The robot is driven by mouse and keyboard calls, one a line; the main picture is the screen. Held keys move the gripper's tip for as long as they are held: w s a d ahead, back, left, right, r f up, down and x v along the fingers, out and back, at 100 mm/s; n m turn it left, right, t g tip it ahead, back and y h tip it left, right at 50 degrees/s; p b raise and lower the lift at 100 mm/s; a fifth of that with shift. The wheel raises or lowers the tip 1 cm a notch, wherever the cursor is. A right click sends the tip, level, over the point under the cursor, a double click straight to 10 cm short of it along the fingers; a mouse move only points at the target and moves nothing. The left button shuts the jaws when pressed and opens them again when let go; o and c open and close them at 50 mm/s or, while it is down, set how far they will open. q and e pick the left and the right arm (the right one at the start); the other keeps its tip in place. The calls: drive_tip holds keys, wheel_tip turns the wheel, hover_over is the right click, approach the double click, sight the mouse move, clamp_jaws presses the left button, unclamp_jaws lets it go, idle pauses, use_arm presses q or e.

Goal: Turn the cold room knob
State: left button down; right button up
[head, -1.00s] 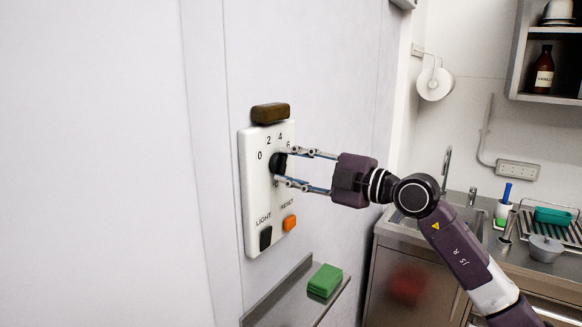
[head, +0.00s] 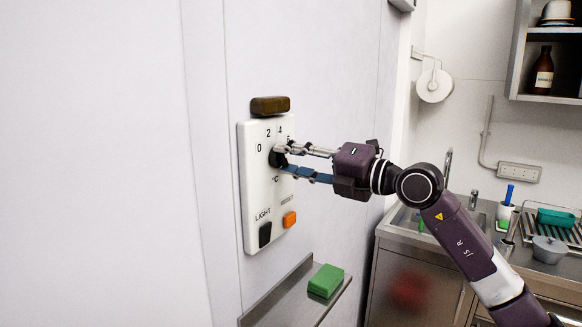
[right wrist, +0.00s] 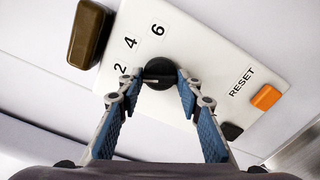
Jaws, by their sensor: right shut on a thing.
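The black cold room knob (head: 276,158) sits on a white wall panel (head: 252,200) with a number scale above it. In the right wrist view the knob (right wrist: 160,72) lies between the fingertips, with the 6, 4 and 2 of the scale around it. My right gripper (head: 281,160) is shut on the knob, one finger on each side. It also shows in the right wrist view (right wrist: 158,78). The fingers partly hide the knob and the 6 in the head view. My left gripper is not in view.
A brown block (head: 270,106) sits at the panel's top edge. Below the knob are a black LIGHT button (head: 265,235) and an orange RESET button (head: 290,220). A green block (head: 325,281) rests on a metal ledge (head: 285,302). A sink counter stands at the right.

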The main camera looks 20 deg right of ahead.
drive_tip(key=n, duration=0.1)
drive_tip(key=n+b, duration=0.1)
drive_tip(key=n, duration=0.1)
drive_tip(key=n+b, duration=0.1)
drive_tip(key=shift+f, duration=0.25)
drive_tip(key=shift+n+b, duration=0.65)
drive_tip(key=shift+n, duration=0.95)
drive_tip(key=o, duration=1.2)
drive_tip(key=shift+r, duration=0.1)
drive_tip(key=shift+c, duration=0.2)
drive_tip(key=shift+s+d, duration=0.1)
drive_tip(key=v, duration=1.1)
drive_tip(key=shift+s+d, duration=0.25)
drive_tip(key=shift+s, duration=0.05)
